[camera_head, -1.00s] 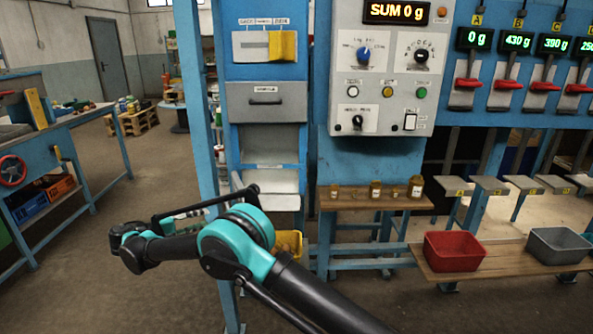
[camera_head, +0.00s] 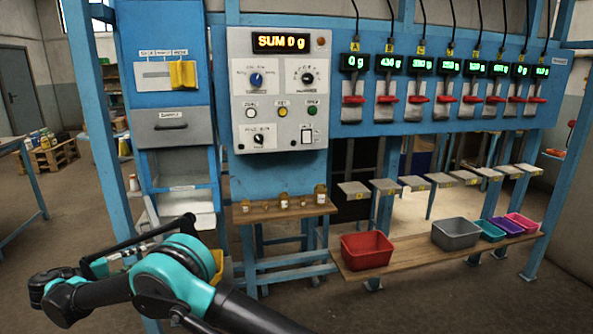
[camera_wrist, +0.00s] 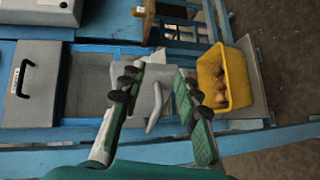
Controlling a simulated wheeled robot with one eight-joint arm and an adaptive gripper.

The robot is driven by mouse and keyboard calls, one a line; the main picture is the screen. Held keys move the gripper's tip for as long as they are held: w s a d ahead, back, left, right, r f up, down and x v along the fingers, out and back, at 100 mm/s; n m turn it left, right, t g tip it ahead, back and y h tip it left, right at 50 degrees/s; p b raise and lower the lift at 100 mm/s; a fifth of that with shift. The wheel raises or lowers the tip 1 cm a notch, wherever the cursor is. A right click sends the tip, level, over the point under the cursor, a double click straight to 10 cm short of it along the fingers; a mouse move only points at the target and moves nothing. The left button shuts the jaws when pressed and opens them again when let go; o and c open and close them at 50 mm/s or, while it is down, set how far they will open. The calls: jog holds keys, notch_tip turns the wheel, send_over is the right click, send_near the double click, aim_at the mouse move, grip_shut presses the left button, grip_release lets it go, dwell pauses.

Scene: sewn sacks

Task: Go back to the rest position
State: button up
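My gripper (camera_wrist: 160,82) shows in the wrist view with two green-padded fingers standing well apart. A pale grey plate with a curved lip lies in view between and beyond the fingers; I see nothing clamped by them. In the head view my arm is folded across the lower left, and its fingers cannot be made out there.
A yellow tub (camera_wrist: 242,75) with brown lumps stands right of the fingers in the wrist view. The blue frame carries a control panel (camera_head: 290,140). A red bin (camera_head: 366,250) and grey bin (camera_head: 456,233) stand on a low wooden bench (camera_head: 420,258). Floor shows at left.

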jog(key=w+d+r+m+g, duration=0.1)
jog(key=w+d+r+g, duration=0.1)
jog(key=w+d, duration=0.6)
jog(key=w+d+r+g, duration=0.2)
jog(key=w+d, duration=0.3)
jog(key=d, duration=0.7)
jog(key=d+m+g+y, duration=0.2)
jog(key=d+g, duration=0.2)
jog(key=d, duration=1.8)
jog(key=s+d+f+m+g+y, duration=0.1)
jog(key=s+d+m+y, duration=0.1)
jog(key=s+d, duration=0.6)
jog(key=s+d+f+m+g+y, duration=0.15)
jog(key=s+d, duration=0.25)
jog(key=d, duration=0.9)
jog(key=s+d+f+m+y, duration=0.1)
jog(key=s+d+f+m, duration=0.1)
jog(key=s, duration=0.6)
jog(key=s+d+f+m+t+y, duration=0.1)
jog(key=s+d+f, duration=0.3)
jog(key=s, duration=0.5)
jog(key=shift+d+m+y, duration=0.35)
jog(key=shift+m, duration=0.2)
